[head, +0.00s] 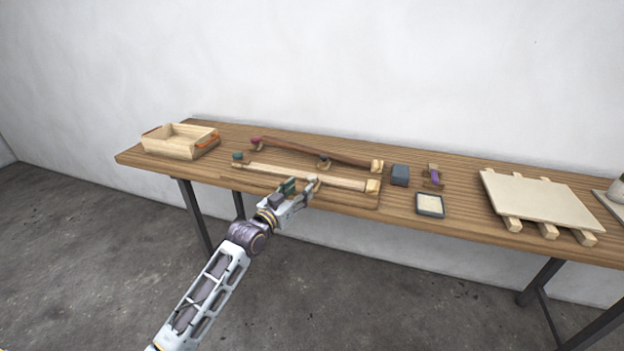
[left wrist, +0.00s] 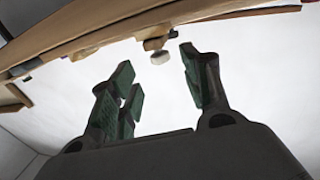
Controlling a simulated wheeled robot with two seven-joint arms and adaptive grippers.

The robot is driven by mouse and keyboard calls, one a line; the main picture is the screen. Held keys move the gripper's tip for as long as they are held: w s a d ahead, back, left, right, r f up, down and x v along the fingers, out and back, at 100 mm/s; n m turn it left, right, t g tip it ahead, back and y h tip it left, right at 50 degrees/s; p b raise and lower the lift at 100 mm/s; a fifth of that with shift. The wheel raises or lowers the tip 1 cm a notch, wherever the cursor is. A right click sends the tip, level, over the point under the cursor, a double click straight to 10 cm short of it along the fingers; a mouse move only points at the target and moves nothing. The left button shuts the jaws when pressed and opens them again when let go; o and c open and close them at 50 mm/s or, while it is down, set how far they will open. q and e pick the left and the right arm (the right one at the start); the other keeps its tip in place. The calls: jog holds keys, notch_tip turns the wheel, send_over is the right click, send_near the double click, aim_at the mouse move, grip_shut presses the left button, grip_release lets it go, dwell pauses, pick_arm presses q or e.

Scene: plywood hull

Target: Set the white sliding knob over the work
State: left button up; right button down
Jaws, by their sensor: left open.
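The white sliding knob (left wrist: 160,57) hangs on a small wooden block at the rail (left wrist: 190,12) in the left wrist view. In the head view a small pale piece at my gripper's tip (head: 313,180) seems to be this knob's slider, partly hidden. It is on the light wooden bar (head: 275,172) at the front. My left gripper (left wrist: 158,66) is open, with the knob showing between its fingertips and no clear contact. The left gripper (head: 301,187) is at the bench's front edge in the head view. I cannot tell which piece is the work. My right gripper is not in view.
A darker bar (head: 295,149) with a magenta knob (head: 256,141) lies behind. A wooden tray (head: 178,145) stands left. A grey block (head: 400,175), a shallow dark tray (head: 430,205) and a pale panel on battens (head: 538,200) are to the right. Floor before the bench is clear.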

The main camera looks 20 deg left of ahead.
aim_at(309, 180)
pick_arm(q)
jog(key=shift+x, duration=2.1)
jog(key=shift+b+x, duration=0.35)
jog(key=shift+x, duration=0.95)
jog(key=shift+w+d, duration=0.2)
jog(key=shift+w, duration=0.5)
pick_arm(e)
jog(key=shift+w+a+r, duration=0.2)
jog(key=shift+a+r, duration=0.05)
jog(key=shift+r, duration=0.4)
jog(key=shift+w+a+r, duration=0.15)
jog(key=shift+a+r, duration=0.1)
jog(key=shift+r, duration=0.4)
pick_arm(q)
jog(key=shift+c, duration=0.3)
grip_shut()
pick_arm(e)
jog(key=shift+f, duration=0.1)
